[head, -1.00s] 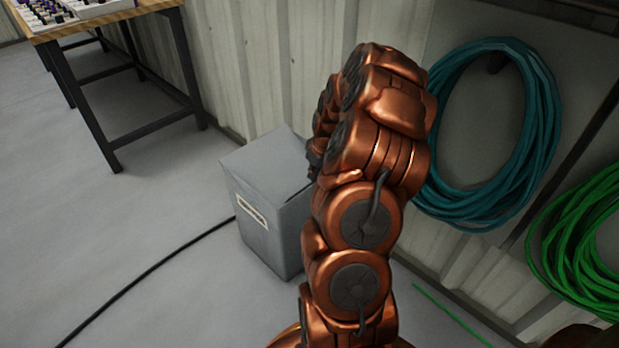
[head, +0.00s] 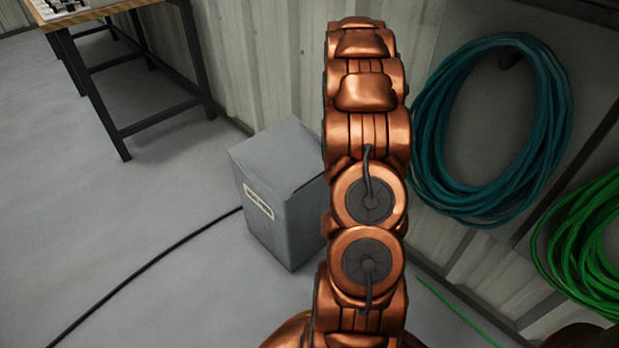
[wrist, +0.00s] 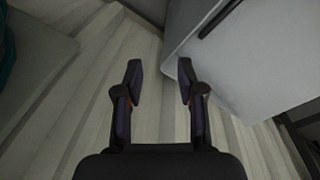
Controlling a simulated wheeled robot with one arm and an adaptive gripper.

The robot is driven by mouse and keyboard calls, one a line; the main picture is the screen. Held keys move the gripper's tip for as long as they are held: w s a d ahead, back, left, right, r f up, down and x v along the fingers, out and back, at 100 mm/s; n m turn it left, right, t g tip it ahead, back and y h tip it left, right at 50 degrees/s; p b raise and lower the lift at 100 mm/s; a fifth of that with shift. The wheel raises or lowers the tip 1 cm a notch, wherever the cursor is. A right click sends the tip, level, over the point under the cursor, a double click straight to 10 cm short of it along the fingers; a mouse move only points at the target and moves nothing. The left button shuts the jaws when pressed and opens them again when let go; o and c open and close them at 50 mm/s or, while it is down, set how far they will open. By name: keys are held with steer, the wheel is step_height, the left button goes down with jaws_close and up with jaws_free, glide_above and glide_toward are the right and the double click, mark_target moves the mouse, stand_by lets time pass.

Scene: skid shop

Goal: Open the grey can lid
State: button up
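The grey can (head: 262,212) is a box-shaped bin with a pale label on its front, standing on the floor against the wall in the head view. Its flat grey lid (head: 277,155) lies down on top and looks shut. My arm covers the can's right edge. In the wrist view, a large pale grey surface at the upper right (wrist: 240,60) with a dark slot looks like the can, but I cannot be sure. My gripper (wrist: 160,68) is open and empty, with that surface just beyond its right finger. In the head view my gripper is hidden.
A teal hose coil (head: 437,150) and a green hose coil (head: 570,260) hang on the wall at right. A black cable (head: 150,276) runs along the floor to the can. A workbench (head: 122,75) stands at upper left.

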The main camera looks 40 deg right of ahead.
steer(key=w+a+f+m+g, duration=0.1)
steer(key=w+a+f+m, duration=0.15)
steer(key=w+m, duration=0.2)
steer(key=m+y, duration=0.1)
steer(key=m, duration=0.2)
glide_above(309, 177)
steer(key=s+a, duration=0.2)
steer(key=a, duration=0.1)
step_height(309, 177, down, 4)
steer(key=shift+g, duration=0.4)
steer(key=shift+s+a+f+b, duration=0.1)
steer(key=shift+s+f+b, duration=0.25)
steer(key=shift+f, duration=0.9)
steer(key=shift+s+f+b, duration=0.15)
steer(key=shift+f+b, duration=0.25)
steer(key=shift+f, duration=0.85)
steer(key=shift+s+a+f+b, duration=0.1)
steer(key=shift+s+f+b, duration=0.25)
steer(key=shift+f, duration=0.9)
steer(key=shift+w, duration=0.1)
jaws_close()
